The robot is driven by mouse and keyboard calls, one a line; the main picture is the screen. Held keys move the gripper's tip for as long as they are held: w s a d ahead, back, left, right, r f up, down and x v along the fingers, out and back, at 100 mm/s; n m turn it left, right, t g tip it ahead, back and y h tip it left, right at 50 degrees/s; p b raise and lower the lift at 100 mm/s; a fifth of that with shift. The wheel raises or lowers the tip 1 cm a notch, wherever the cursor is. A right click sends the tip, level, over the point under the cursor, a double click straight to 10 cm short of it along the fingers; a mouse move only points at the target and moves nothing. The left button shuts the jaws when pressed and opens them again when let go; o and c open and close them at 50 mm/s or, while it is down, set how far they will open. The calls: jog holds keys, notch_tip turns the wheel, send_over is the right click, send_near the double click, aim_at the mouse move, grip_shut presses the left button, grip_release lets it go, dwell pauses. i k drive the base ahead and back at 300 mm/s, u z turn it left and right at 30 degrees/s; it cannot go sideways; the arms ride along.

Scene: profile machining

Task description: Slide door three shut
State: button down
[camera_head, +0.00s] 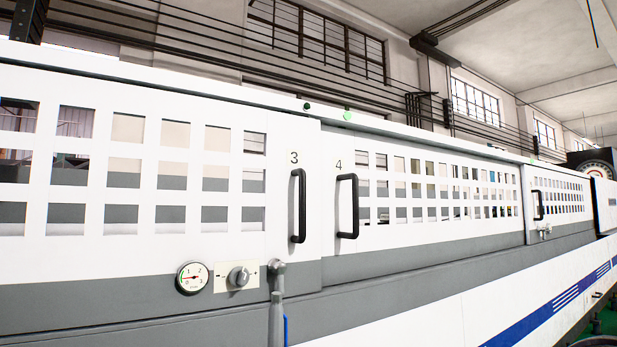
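Door three (150,242) is the white and grey panel with rows of square windows that fills the left of the head view. It bears the number 3 and an upright black bar handle (298,206) near its right edge. Door four (430,235) is to its right, with the number 4 and its own black handle (347,206). The two doors' edges lie close together at a narrow vertical seam, and I see no wide gap there. Door three's left end is out of view, so its full position is hidden. My gripper is not in view.
A pressure gauge (192,278), a knob on a plate (239,277) and a grey upright fitting (277,300) are at the lower front, below handle 3. Another handled door (562,205) is farther right. Small green lights (347,115) sit on the top rail.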

aim_at(55, 283)
jog(key=u, duration=0.15)
jog(key=i, duration=0.65)
jog(key=u, duration=0.9)
jog(key=i, duration=0.45)
jog(key=u, duration=0.55)
